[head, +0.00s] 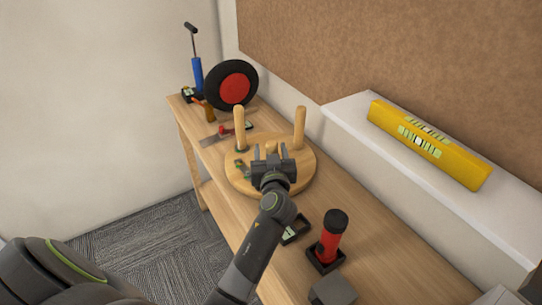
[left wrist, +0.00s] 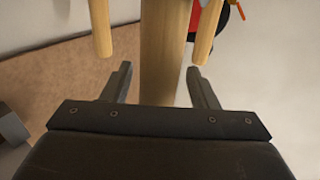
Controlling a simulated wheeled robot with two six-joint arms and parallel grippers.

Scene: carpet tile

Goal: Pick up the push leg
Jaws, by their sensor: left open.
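A round wooden stool seat (head: 305,174) lies on the bench with wooden legs standing up from it. One leg (head: 240,128) stands at its left and another leg (head: 299,128) at its right. A third leg (head: 271,147) shows only in part at my left gripper (head: 270,152). In the left wrist view, this near leg (left wrist: 163,55) lies between the open fingers of my left gripper (left wrist: 160,85), with gaps on both sides. The other two legs show beyond the fingertips. Which leg is the push leg, I cannot tell. My right gripper is out of view.
A red flashlight (head: 329,240) stands in a dark holder on the near bench, beside a grey block (head: 333,290). A black wheel with a red hub (head: 233,86) and a blue pump (head: 197,75) stand at the far end. A yellow level (head: 428,145) lies on the white ledge.

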